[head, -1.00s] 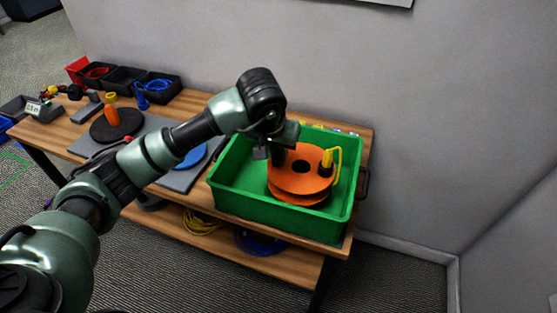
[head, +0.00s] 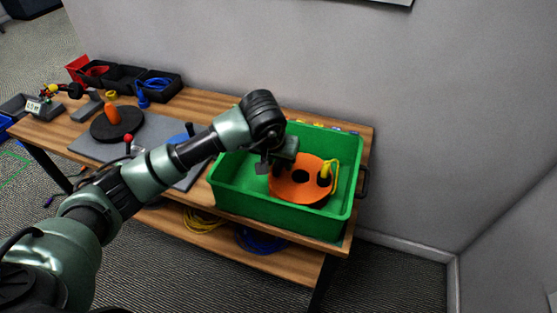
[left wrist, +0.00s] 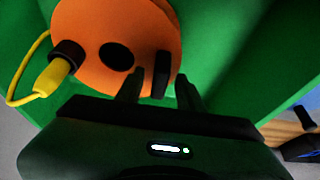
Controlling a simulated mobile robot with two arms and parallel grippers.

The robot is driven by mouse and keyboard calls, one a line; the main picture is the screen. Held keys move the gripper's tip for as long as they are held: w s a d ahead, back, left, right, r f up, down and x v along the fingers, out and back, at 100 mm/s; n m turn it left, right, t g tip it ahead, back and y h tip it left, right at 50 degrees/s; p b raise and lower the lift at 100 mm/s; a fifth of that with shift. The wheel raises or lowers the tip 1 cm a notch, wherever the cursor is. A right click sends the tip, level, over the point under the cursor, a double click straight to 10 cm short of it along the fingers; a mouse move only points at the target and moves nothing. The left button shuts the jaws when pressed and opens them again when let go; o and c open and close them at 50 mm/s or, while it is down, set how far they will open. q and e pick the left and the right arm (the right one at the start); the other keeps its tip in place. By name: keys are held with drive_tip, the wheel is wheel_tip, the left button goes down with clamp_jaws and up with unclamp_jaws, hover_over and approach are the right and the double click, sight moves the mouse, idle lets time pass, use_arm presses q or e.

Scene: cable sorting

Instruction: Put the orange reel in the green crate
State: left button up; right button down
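The orange reel (head: 294,190) lies inside the green crate (head: 272,217), toward its right side. A yellow cable end with a black collar sits on the reel's top face. In the left wrist view the reel (left wrist: 92,68) shows its dark centre hole and a black upright tab (left wrist: 160,75) near its edge. My left gripper (head: 272,165) is down at the reel's left edge. In the left wrist view its fingers (left wrist: 159,92) stand apart, one each side of the tab, with gaps visible. The reel's underside is hidden. My right gripper is not in view.
The crate stands at the right end of a wooden bench (head: 222,111). A grey mat (head: 150,136) with a black disc (head: 117,125) and orange peg lies left of it. Black bins (head: 160,96) stand behind. A wall (head: 330,70) closes the back.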

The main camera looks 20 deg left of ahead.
use_arm(q)
drive_tip(key=shift+r, duration=0.25)
drive_tip(key=shift+s+r, duration=0.1)
drive_tip(key=shift+r, duration=0.2)
drive_tip(key=v, duration=1.1)
drive_tip(key=shift+s, duration=0.1)
